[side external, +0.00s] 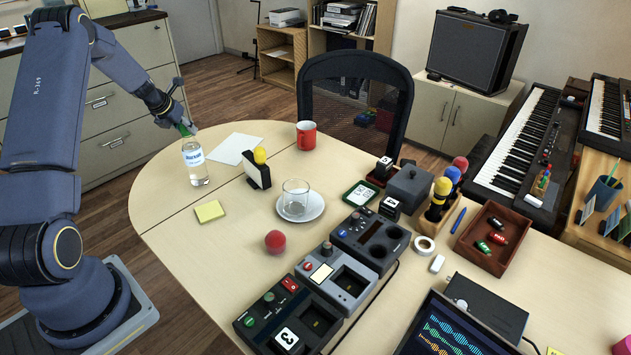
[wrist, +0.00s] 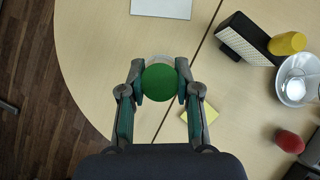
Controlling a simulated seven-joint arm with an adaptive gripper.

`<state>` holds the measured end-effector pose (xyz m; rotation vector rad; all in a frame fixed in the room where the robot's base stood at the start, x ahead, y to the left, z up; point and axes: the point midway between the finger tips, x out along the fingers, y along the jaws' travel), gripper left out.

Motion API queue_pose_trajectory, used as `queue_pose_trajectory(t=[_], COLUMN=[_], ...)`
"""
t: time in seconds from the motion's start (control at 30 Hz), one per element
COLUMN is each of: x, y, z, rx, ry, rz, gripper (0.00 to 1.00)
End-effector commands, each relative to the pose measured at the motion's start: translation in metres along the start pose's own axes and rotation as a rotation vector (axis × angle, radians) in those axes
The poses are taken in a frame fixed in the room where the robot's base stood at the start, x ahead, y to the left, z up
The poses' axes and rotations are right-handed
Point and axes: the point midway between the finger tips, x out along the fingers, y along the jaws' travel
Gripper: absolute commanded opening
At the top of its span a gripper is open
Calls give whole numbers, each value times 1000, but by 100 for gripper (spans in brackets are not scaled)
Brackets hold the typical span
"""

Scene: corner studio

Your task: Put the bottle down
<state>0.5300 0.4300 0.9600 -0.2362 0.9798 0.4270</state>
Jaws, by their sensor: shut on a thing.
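The bottle (side external: 195,164) is clear with a white and blue label and stands upright at the left end of the table (side external: 160,212). In the wrist view I look down on its round green cap (wrist: 159,83), with a little of the clear body behind it. My gripper (wrist: 159,84) is shut on the bottle at its cap, one finger on each side. In the side view my gripper (side external: 187,130) is at the bottle's top and covers part of the cap. The bottle's base appears at the tabletop; I cannot tell whether it touches.
White paper (side external: 234,148) and a yellow note pad (side external: 209,211) lie near the bottle. Bare tabletop surrounds the bottle.

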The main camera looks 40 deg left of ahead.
Motion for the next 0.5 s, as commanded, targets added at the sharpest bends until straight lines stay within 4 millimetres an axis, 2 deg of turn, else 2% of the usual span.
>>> queue_pose_trajectory(t=[0.1, 0.43, 0.47, 0.5], x=[9, 11, 12, 12], y=[1, 0, 0, 0], z=[-5, -6, -8, -8], rx=[0, 1, 0, 1], ry=[-4, -4, -1, -2], rz=[2, 2, 0, 1], gripper=[0, 0, 33, 37])
